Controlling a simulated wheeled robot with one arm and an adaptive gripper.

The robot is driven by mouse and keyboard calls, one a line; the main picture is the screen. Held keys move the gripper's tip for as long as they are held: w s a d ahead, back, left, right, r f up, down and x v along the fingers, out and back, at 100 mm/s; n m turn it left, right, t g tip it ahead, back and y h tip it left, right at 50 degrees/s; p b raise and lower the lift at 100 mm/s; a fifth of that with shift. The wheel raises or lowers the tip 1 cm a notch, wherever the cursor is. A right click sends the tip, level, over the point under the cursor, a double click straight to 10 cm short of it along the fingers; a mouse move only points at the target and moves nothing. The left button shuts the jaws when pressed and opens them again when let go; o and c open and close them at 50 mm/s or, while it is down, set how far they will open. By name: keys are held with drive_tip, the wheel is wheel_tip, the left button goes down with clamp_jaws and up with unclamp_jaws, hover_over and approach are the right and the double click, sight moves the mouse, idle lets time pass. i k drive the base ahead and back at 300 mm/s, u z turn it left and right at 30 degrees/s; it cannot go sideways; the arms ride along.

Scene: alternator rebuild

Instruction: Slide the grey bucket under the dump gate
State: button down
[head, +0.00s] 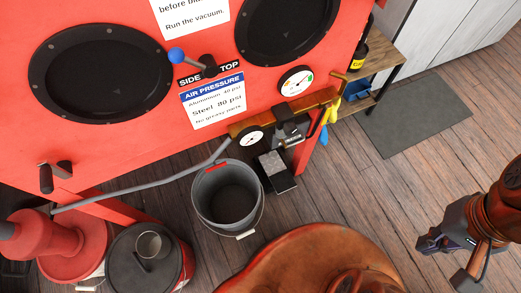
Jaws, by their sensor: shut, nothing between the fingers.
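The grey bucket (203,205) stands upright and open on the wooden floor, in front of the red cabinet (130,150). It looks empty, and its wire handle hangs down on the near side. A grey hose passes close by its far rim. I cannot make out the dump gate for certain; the cabinet's underside is hidden from this view.
A black foot pedal (274,172) sits just right of the bucket. A black-lidded bucket (140,268) and a red bucket (75,262) crowd the lower left. A cabinet leg (307,153) stands beyond the pedal. Floor is clear toward the grey mat (425,115).

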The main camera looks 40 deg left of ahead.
sight(228, 197)
drive_tip(key=i, duration=2.7)
drive_tip(key=u, duration=5.95)
drive_tip(key=i, duration=1)
